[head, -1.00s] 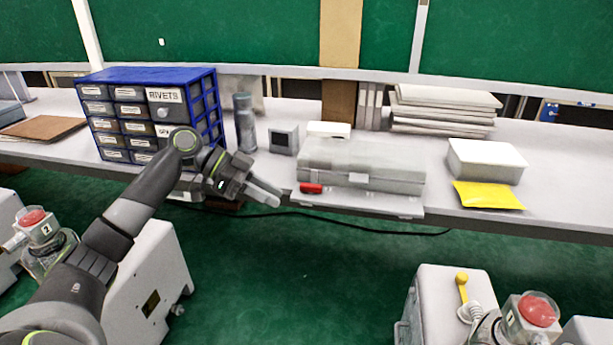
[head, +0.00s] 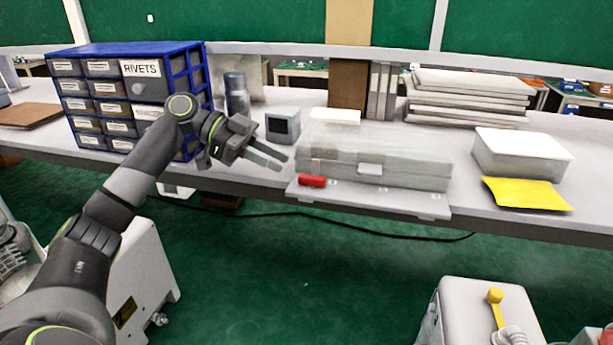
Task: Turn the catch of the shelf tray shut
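The shelf tray (head: 395,203) is a flat, light grey ledge at the bench's front edge, below a grey case with a clear lid (head: 385,165). A small red catch (head: 312,181) lies at the tray's left end, roughly lengthwise along the front of the case. Whether it is latched cannot be told. My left gripper (head: 276,161) is up and left of the catch, its fingers pointing right and slightly down. The two fingers are apart with nothing between them, and they do not appear to touch the catch. My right gripper is not in view.
A blue drawer cabinet labelled RIVETS (head: 140,70) stands behind my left arm. A dark bottle (head: 236,95) and a small grey box (head: 282,126) stand behind the gripper. A white box (head: 522,152) and yellow packet (head: 527,194) are at right. A black cable hangs below the bench.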

